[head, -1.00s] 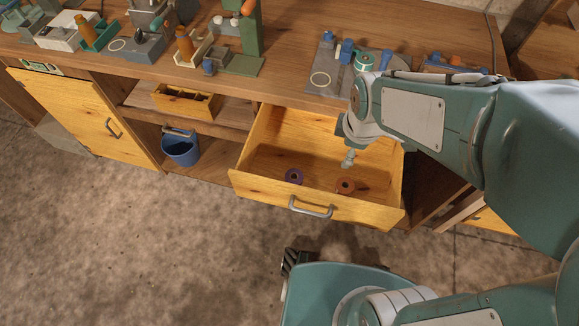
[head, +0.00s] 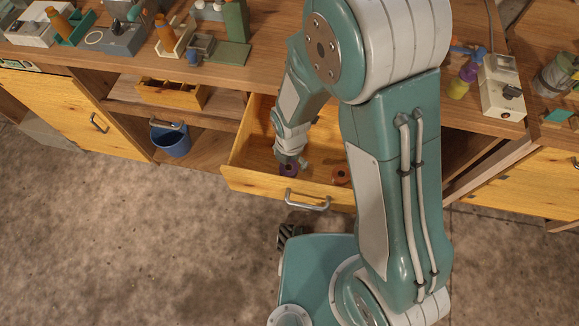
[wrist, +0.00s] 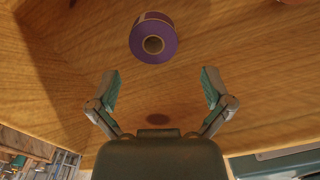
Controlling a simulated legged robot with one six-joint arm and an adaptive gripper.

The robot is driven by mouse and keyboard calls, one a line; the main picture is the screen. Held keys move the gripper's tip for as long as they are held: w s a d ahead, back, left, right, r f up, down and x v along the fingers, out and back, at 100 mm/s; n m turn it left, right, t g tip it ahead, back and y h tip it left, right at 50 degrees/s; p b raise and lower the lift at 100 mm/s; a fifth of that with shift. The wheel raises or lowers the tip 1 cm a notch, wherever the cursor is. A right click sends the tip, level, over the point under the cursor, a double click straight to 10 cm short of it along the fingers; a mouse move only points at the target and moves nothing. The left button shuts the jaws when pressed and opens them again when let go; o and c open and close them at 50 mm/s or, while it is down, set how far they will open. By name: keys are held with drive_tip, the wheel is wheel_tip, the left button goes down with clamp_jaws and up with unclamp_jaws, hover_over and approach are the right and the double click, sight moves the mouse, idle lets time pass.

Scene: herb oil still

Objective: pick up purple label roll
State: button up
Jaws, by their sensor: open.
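The purple label roll (wrist: 143,49) lies in the open wooden drawer, its round hollow core facing the wrist camera. In the head view the purple label roll (head: 288,170) is partly hidden by my gripper (head: 292,161), which is lowered into the drawer over it. In the wrist view my gripper (wrist: 160,88) is open, with its fingers spread wide and nothing between them. The roll shows ahead of the fingertips, apart from them.
The drawer (head: 255,181) is pulled out, with a grey handle (head: 307,200) on its front. An orange-brown roll (head: 341,175) lies to the right in it. A blue bucket (head: 171,141) stands on the shelf to the left. The benchtop above holds several tools.

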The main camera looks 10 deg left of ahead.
sight(288, 168)
drive_tip(key=shift+a+f, duration=0.25)
drive_tip(key=shift+f, duration=0.35)
drive_tip(key=f, duration=0.4)
drive_tip(key=shift+w+f, duration=0.3)
drive_tip(key=shift+f, duration=0.1)
drive_tip(key=shift+a, duration=0.1)
drive_tip(key=c, duration=1)
